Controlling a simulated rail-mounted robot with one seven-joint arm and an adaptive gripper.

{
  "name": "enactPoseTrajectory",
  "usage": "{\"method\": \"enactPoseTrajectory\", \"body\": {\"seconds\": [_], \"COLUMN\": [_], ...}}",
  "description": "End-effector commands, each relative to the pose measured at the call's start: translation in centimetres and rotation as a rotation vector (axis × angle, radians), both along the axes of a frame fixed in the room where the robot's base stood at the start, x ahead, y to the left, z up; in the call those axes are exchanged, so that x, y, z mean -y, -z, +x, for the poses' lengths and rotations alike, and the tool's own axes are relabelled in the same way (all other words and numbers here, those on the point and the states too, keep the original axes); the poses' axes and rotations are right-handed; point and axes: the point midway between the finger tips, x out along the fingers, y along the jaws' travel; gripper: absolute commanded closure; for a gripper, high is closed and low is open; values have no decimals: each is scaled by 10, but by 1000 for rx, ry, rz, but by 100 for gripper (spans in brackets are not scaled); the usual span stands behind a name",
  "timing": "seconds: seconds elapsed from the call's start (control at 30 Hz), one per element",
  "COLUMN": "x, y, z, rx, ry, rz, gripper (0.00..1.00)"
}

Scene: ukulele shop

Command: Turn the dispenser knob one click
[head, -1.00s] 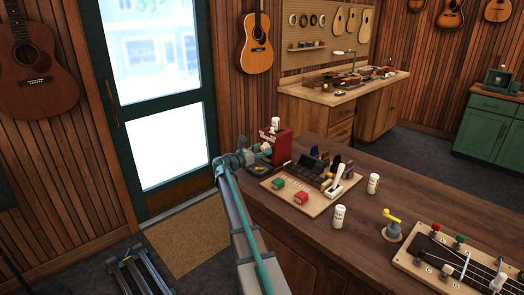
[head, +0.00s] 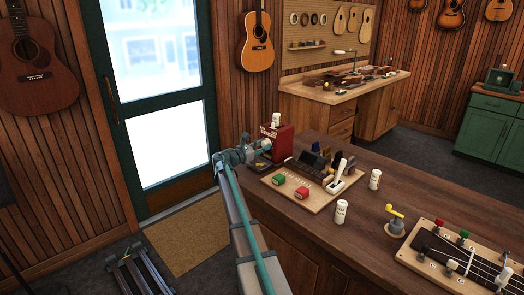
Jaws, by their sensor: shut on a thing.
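The red dispenser (head: 281,143) stands at the counter's far left end, with a small white bottle-like piece on top. A pale round knob (head: 266,144) shows on its left face. My gripper (head: 260,148) reaches in from the left and is shut on the knob. The fingers are small at this distance and partly merge with the knob, so the exact finger contact is hard to see. A dark tray-like part (head: 261,165) lies below, at the dispenser's foot. The knob's click position cannot be read.
Right of the dispenser, a wooden board (head: 310,205) holds red and green blocks, dark holders and a white-handled lever (head: 341,172). White bottles (head: 341,211) (head: 375,179), a yellow-handled crank (head: 395,222) and a ukulele neck fixture (head: 408,258) stand farther right. Bare counter lies behind them.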

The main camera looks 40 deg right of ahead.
Motion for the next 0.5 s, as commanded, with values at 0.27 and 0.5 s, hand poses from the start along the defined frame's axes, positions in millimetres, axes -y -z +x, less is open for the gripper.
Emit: {"method": "enactPoseTrajectory", "body": {"seconds": [0.27, 0.5], "x": [3, 4], "y": [4, 2], "z": [2, 3], "rx": [250, 476], "ry": [-2, -3], "rz": [20, 43], "gripper": [100, 100]}}
